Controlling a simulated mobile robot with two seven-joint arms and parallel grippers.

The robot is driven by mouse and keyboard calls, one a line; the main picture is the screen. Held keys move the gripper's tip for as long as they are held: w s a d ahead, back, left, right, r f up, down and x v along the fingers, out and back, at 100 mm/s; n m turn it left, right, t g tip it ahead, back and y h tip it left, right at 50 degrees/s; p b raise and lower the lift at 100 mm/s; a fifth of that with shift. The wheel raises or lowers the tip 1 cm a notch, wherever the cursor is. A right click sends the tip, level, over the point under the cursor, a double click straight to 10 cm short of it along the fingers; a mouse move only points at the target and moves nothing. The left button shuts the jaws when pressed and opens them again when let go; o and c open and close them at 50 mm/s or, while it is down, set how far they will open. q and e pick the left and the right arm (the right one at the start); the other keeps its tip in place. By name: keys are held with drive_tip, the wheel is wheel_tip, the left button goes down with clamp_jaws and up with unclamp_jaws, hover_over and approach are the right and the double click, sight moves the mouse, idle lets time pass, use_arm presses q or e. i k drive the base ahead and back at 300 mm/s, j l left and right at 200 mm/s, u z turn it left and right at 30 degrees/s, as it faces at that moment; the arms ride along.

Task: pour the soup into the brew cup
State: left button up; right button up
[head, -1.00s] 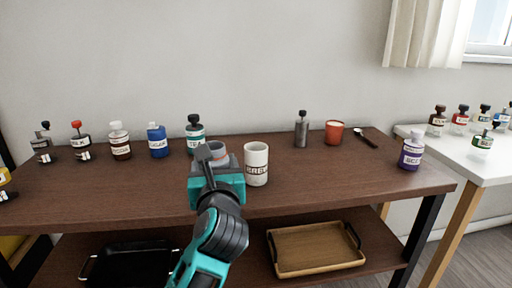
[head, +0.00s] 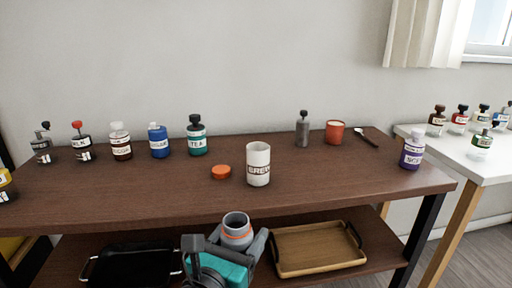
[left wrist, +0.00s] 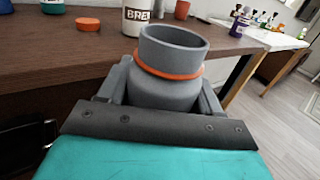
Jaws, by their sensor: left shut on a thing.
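The white brew cup (head: 258,165), labelled BREW, stands upright on the brown table; its lower part also shows in the left wrist view (left wrist: 136,16). My left gripper (head: 238,245) is shut on a grey open-topped jar (head: 236,224) with an orange ring, held in front of the table's near edge, apart from the cup. The jar also shows in the left wrist view (left wrist: 168,88), roughly upright between the fingers. I cannot see its contents. An orange lid (head: 221,172) lies on the table left of the cup. My right gripper is not in view.
Several bottles, including the tea bottle (head: 196,137) and the blue sugar bottle (head: 159,143), stand along the back left. A grey bottle (head: 302,131), red cup (head: 334,133) and spoon (head: 366,138) are behind right. A wooden tray (head: 300,271) lies on the lower shelf.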

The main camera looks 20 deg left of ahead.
sight(258, 153)
drive_tip(key=k+j+z, duration=0.1)
drive_tip(key=j, duration=0.3)
drive_tip(key=k+j+z, duration=0.1)
drive_tip(key=j, duration=0.3)
drive_tip(key=k+j+z, duration=0.15)
drive_tip(key=k+j, duration=0.15)
drive_tip(key=k+j+z, duration=0.1)
drive_tip(key=j, duration=0.35)
drive_tip(key=k, duration=0.1)
